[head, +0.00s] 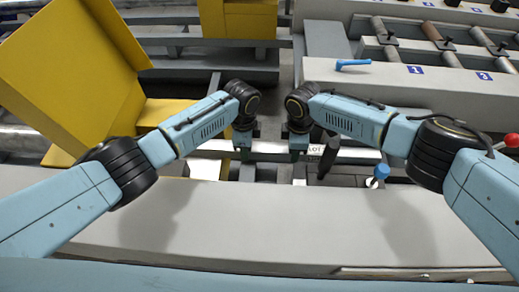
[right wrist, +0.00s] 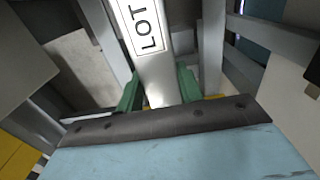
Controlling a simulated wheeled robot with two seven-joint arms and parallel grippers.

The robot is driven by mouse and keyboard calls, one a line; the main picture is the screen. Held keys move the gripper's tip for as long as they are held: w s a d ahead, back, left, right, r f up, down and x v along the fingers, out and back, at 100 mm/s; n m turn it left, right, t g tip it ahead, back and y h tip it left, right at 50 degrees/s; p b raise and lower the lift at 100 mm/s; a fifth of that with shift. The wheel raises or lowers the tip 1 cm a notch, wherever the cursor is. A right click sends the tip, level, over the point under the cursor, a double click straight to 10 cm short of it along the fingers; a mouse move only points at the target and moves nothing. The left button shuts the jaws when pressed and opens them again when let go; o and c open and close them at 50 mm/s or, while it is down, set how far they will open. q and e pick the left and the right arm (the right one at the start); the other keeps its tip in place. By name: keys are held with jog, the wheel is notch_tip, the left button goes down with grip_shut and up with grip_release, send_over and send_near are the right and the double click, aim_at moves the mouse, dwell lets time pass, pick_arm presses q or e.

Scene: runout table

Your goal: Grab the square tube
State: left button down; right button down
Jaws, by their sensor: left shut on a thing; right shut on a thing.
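In the right wrist view the tube (right wrist: 160,78) runs between the green fingers of my right gripper (right wrist: 159,92). My left fingertips are partly hidden in the head view.
A grey front beam (head: 290,225) spans the near side. A yellow guard (head: 70,75) stands at the left. Rollers (head: 436,34) lie at the upper right.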

pick_arm(q)
jog(key=shift+r, duration=0.2)
pick_arm(e)
jog(key=shift+r, duration=0.2)
